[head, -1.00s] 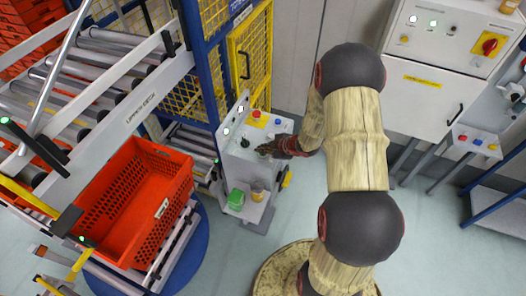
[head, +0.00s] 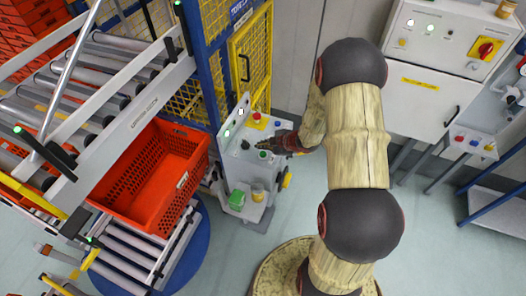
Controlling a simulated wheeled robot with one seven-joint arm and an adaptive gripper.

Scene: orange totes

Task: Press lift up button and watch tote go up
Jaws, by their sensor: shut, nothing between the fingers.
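The orange tote (head: 190,186) is empty and sits at the left on the roller lift, beside the upper roller conveyor. The grey control box (head: 240,165) stands to the right of it. On its top are a green button (head: 263,154), a black knob (head: 245,144), a blue button (head: 278,123) and a red stop button (head: 256,116) on a yellow plate. My gripper (head: 273,149) is shut and empty, just right of the green button. I cannot tell whether it touches the button.
The upper roller conveyor (head: 100,65) and its white side rail are at upper left. A yellow mesh gate (head: 250,55) stands behind the control box. A white cabinet (head: 445,65) is at upper right.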

